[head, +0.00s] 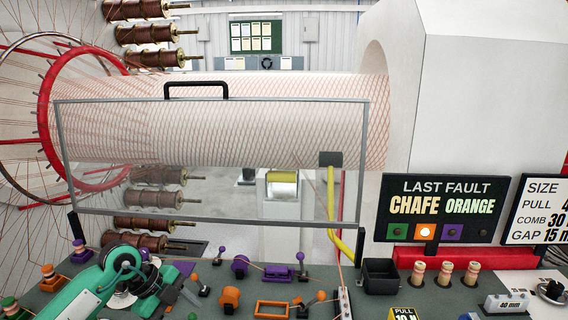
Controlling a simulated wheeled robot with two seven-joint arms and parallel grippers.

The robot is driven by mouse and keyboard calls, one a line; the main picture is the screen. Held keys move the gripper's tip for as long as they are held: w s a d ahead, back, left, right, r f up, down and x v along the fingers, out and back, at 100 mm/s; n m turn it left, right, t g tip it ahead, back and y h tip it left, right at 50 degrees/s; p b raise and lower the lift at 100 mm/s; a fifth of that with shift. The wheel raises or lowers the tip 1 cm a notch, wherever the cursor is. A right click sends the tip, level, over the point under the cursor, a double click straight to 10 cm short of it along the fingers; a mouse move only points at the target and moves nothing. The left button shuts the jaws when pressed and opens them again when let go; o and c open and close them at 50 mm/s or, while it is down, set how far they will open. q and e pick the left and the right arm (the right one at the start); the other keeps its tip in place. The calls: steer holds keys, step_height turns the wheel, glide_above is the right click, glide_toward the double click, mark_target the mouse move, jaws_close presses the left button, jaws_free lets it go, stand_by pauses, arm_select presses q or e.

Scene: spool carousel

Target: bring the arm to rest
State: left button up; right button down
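My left arm, teal with dark joints, comes in at the lower left of the head view, over the dark worktop (340,275). Its dark wrist end, with the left gripper (180,292), is low over the worktop's near left part. The fingers are small and partly hidden by the arm, so I cannot tell whether they are open or shut, or whether they touch anything. My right arm and gripper are not in view.
Orange and purple fittings, including an orange frame (272,309), crowd the worktop near the arm. A clear guard (210,218) with a black handle stands behind. A black bin (380,277) and several small spools (445,273) are right. A fault sign (443,207) reads CHAFE ORANGE.

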arm_select(q)
steer(key=s+d+r+t+h, duration=0.2)
steer(key=d+r+t+h, duration=0.15)
steer(key=d+h, duration=0.3)
steer(key=s+d+r+t+h, duration=0.2)
steer(key=d+r+h, duration=0.35)
steer(key=d, duration=0.25)
steer(key=a+f+n+t+y, duration=0.2)
steer(key=a+n+t+y, duration=1.05)
steer(key=n, duration=0.45)
steer(key=s+a+f+n+g+y, duration=0.2)
steer(key=s+f+n+y, duration=0.15)
steer(key=f, duration=0.25)
steer(key=s+a+f+n+g+y, duration=0.2)
steer(key=f+g+y, duration=0.15)
steer(key=f, duration=0.35)
steer(key=s+d+f+m+g+h, duration=0.1)
steer(key=s+f+g, duration=0.45)
steer(key=s, duration=0.45)
steer(key=s+f+g+h, duration=0.1)
steer(key=s+f+g, duration=0.4)
steer(key=s, duration=0.5)
step_height(320, 180, down, 32)
steer(key=s+g, duration=0.1)
steer(key=s+a+f+g, duration=0.1)
steer(key=s+a+f, duration=0.2)
steer(key=s+f, duration=1.6)
steer(key=shift+s+f+m+y, duration=0.2)
steer(key=shift+f+m+y, duration=0.15)
steer(key=shift+f, duration=0.15)
